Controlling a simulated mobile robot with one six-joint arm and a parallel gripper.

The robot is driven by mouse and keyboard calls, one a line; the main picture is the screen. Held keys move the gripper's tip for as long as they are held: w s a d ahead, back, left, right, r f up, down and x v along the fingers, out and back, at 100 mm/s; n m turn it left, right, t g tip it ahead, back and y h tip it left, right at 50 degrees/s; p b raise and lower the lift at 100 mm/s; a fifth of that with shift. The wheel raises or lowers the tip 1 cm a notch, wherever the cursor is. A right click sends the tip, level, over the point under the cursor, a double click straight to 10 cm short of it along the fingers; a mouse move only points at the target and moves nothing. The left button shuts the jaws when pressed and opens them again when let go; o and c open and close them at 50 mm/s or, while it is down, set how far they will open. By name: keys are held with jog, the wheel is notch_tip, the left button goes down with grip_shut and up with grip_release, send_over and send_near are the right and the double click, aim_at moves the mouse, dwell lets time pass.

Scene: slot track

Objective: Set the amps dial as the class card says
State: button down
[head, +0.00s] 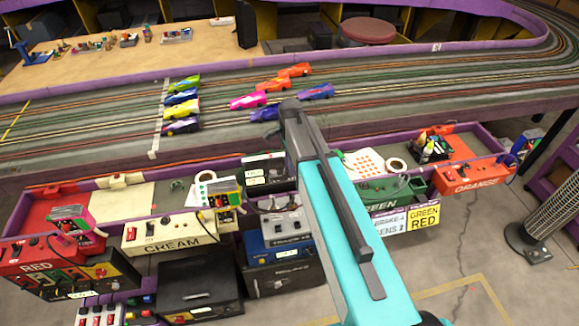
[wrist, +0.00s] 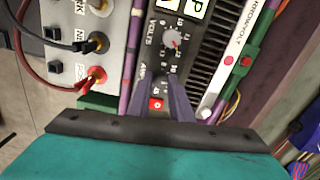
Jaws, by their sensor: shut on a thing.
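In the wrist view, the two dark fingers of my gripper (wrist: 163,80) close together on the dark power supply panel (wrist: 186,72), beside the partly covered "AMPS" lettering. The amps dial lies between the fingertips and is mostly hidden, so its setting cannot be read. The volts dial (wrist: 172,42), a pale knob with a scale around it, sits just above the fingers. In the head view my arm hides my gripper.
A red switch (wrist: 157,104) lies between the fingers, nearer my wrist. Red and black plugs (wrist: 96,76) with cables stand left of the panel. A black vented unit (wrist: 222,45) is at right.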

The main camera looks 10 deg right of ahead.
jog(key=shift+m, duration=0.5)
jog(key=c, duration=1.6)
grip_release()
jog(key=shift+r, duration=0.1)
notch_tip(320, 180, up, 14)
jog(key=shift+f+b, duration=0.15)
jog(key=shift+b, duration=1.1)
